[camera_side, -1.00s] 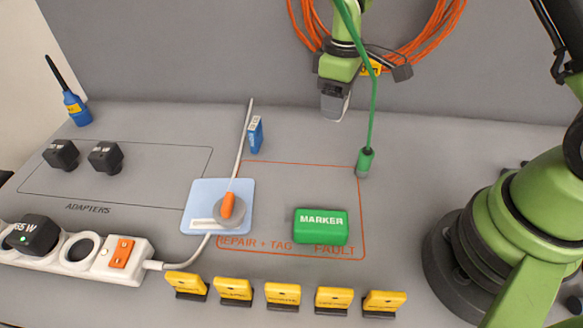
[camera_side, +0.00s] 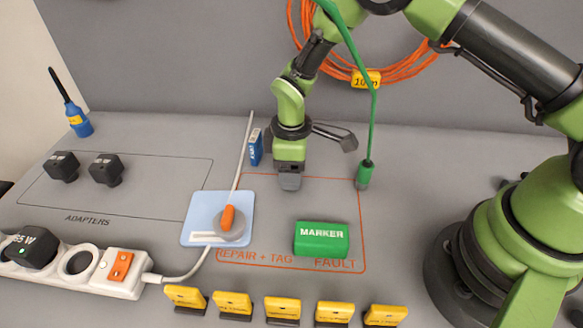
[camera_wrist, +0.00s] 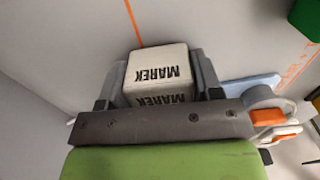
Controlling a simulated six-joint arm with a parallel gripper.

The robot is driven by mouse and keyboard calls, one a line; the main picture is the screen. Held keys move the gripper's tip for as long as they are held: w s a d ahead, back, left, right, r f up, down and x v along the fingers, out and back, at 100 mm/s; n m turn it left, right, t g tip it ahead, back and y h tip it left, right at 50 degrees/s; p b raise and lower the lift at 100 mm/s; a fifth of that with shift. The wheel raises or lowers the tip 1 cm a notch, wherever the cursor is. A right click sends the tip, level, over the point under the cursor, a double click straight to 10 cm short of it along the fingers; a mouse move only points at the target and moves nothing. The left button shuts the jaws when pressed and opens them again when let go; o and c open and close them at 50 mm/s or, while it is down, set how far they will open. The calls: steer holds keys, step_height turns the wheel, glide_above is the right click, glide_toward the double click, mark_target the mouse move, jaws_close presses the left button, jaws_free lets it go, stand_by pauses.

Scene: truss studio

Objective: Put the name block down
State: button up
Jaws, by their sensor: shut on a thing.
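The name block (camera_wrist: 160,68) is a white block with MAREK in dark letters. In the wrist view it sits between the two grey fingers of my gripper (camera_wrist: 160,78), which is shut on it. In the side view my gripper (camera_side: 290,182) points down low near the back edge of the orange-outlined REPAIR + TAG / FAULT area (camera_side: 300,258). The block is hard to separate from the fingers there. I cannot tell whether it touches the table.
A small blue item (camera_side: 256,148) stands close left of my gripper. A green cable end (camera_side: 365,174) hangs right. Several yellow tags (camera_side: 283,307) line the front.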

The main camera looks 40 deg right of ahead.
steer(key=shift+f, duration=0.25)
steer(key=shift+f, duration=0.15)
steer(key=o, duration=0.9)
